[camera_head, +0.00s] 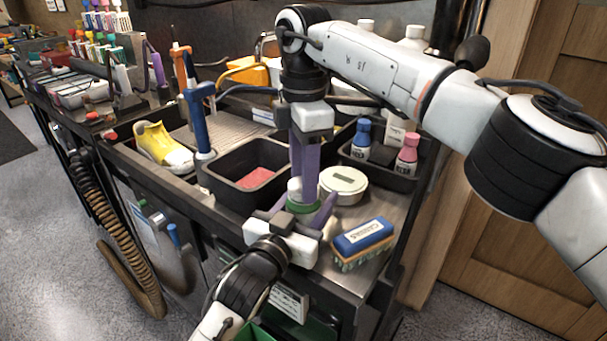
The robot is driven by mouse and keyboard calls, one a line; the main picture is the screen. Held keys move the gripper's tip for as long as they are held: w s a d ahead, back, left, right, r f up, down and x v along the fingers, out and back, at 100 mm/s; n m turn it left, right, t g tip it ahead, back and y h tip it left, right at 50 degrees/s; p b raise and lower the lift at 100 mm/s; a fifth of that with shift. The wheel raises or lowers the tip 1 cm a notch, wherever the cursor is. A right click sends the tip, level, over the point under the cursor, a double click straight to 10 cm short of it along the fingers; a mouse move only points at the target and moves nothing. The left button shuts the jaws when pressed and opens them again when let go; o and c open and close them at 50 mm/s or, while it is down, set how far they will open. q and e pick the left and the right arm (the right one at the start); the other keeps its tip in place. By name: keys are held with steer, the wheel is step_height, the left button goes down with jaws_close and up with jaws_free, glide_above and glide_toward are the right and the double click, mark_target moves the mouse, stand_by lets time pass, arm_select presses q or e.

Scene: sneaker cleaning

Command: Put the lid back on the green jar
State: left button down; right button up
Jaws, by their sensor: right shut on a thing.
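My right gripper (305,198) reaches straight down with its purple fingers. It is shut on the lid (295,186), whose pale part shows beside the fingers. The green jar (303,207) is directly below, and only a green band of it shows. Its lower part is hidden behind my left gripper. I cannot tell whether lid and jar touch. My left gripper (301,208) comes in low from the front, with one purple finger on each side of the jar. I cannot tell whether those fingers press on it.
A round white device (343,181) stands close right of the jar, with a blue brush (362,238) in front. A black bin (240,178) is on the left, and a yellow shoe (163,147) farther left. Blue (361,138) and pink (407,153) bottles stand in a tray behind.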

steer(key=m, duration=0.6)
steer(key=shift+m, duration=0.4)
steer(key=m, duration=0.4)
steer(key=shift+m, duration=0.3)
steer(key=o, duration=1)
steer(key=shift+r, duration=2.25)
steer(key=shift+c, duration=0.3)
